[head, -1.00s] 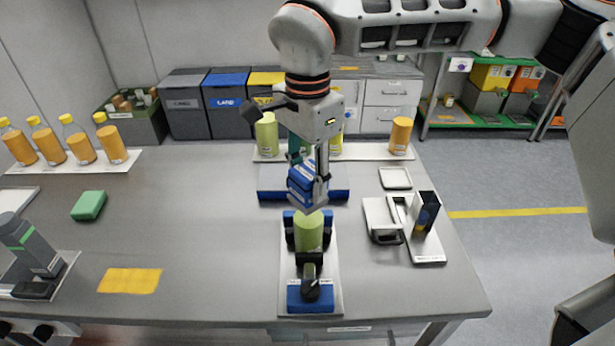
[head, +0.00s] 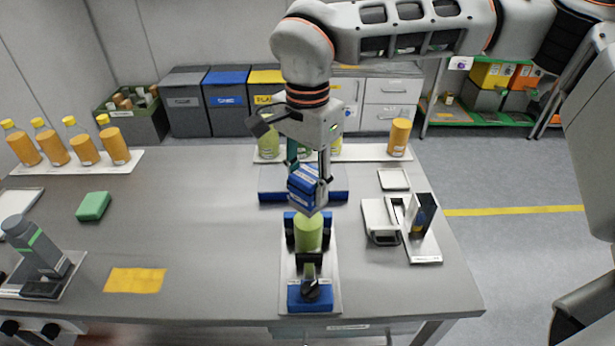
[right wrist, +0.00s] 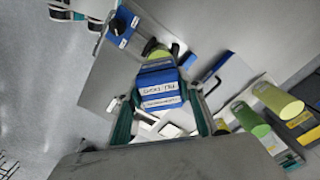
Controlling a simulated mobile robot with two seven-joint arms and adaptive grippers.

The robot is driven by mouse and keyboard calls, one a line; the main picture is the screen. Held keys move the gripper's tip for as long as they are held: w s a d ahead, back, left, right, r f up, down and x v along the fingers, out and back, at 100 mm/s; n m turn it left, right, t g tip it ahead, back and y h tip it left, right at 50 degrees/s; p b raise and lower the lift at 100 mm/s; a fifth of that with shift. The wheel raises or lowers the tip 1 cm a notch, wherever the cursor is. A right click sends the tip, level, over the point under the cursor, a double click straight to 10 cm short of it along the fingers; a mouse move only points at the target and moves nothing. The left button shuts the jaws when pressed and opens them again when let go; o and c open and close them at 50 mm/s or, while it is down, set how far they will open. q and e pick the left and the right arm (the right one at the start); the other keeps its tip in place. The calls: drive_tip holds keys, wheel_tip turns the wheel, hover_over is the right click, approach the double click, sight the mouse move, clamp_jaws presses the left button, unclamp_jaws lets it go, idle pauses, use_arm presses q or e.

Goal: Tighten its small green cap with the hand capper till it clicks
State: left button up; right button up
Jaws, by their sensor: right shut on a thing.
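My right gripper (head: 313,188) is shut on the blue hand capper (head: 303,186), a blocky tool with white labels. It also shows between the fingers in the right wrist view (right wrist: 160,88). The capper is directly over a light green bottle (head: 308,236), its lower edge at the bottle's top. I cannot tell whether they touch. The bottle stands upright between the dark jaws of a blue-and-black clamp (head: 310,294) on a pale base plate. The small green cap is hidden by the capper. My left gripper is not in view.
A flat blue stand (head: 272,190) lies behind the capper. A metal fixture (head: 422,246) stands at right. Green containers and an orange one (head: 400,137) line the back. Orange bottles (head: 85,150), a green sponge (head: 93,206) and a grey device (head: 35,248) are at left.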

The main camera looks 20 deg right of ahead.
drive_tip(key=shift+r+n+p, duration=0.1)
drive_tip(key=shift+n+p, duration=0.8)
drive_tip(key=shift+p, duration=0.05)
drive_tip(key=shift+n+p, duration=0.6)
drive_tip(key=shift+p, duration=0.05)
drive_tip(key=n, duration=0.3)
drive_tip(key=shift+n, duration=0.3)
drive_tip(key=n, duration=0.5)
drive_tip(key=shift+d, duration=0.1)
drive_tip(key=shift+n, duration=0.7)
drive_tip(key=shift+f, duration=0.25)
